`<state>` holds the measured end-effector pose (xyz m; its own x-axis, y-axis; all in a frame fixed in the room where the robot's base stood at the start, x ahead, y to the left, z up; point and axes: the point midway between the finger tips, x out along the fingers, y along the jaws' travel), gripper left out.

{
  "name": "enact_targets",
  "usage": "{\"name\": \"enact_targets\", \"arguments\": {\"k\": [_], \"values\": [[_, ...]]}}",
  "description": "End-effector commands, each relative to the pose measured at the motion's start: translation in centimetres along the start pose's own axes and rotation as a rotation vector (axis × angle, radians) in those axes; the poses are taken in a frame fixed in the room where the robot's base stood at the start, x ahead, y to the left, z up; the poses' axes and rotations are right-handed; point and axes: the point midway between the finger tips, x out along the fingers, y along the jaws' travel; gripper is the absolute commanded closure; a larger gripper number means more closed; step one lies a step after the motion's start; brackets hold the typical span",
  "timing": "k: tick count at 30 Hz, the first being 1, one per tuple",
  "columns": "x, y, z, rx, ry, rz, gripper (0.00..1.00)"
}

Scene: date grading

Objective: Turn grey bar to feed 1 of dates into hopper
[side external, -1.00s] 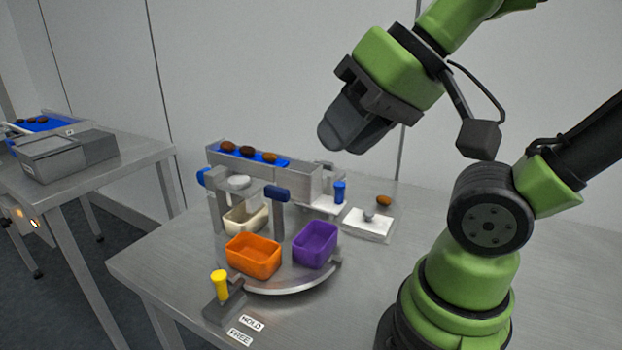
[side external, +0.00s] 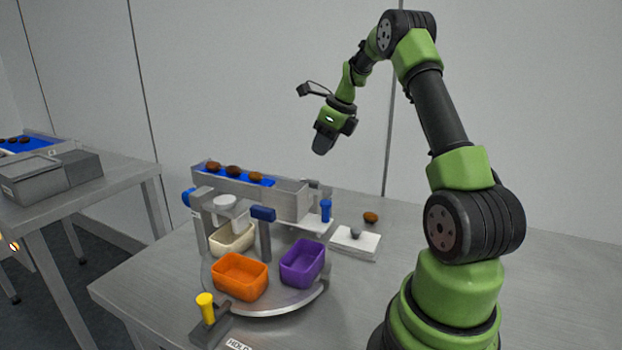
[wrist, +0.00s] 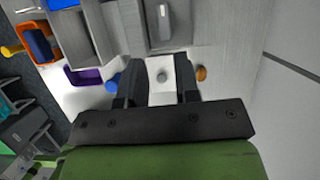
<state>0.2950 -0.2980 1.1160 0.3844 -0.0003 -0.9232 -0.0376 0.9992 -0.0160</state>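My gripper (side external: 323,146) hangs in the air above and behind the feeder, touching nothing. In the wrist view its two fingers (wrist: 157,60) are apart with nothing between them; a white plate with a grey knob shows far below. A light grey bar (wrist: 164,21) lies on a darker grey housing, ahead of the fingers in the wrist view. In the side view a small grey part (side external: 314,184) behind the trough's right end may be this bar. Several brown dates (side external: 233,171) lie in a row on the blue strip (side external: 210,179) of the metal trough (side external: 288,204).
Orange (side external: 240,279), purple (side external: 303,263) and cream (side external: 232,240) bins sit on a round plate below the trough. A yellow-handled lever (side external: 206,308) stands in front. A loose date (side external: 371,217) lies near the white plate (side external: 356,246). The table's right side is clear.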

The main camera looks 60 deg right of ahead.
Motion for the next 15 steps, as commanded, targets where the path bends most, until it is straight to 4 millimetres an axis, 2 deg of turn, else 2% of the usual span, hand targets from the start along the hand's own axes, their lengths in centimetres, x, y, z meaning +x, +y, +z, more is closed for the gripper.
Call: {"name": "enact_targets", "arguments": {"k": [5,15], "values": [[1.6,-0.6,-0.5,0.047,0.003,0.002,0.7],[7.7,-0.5,-0.4,0.041,0.003,0.003,0.7]]}}
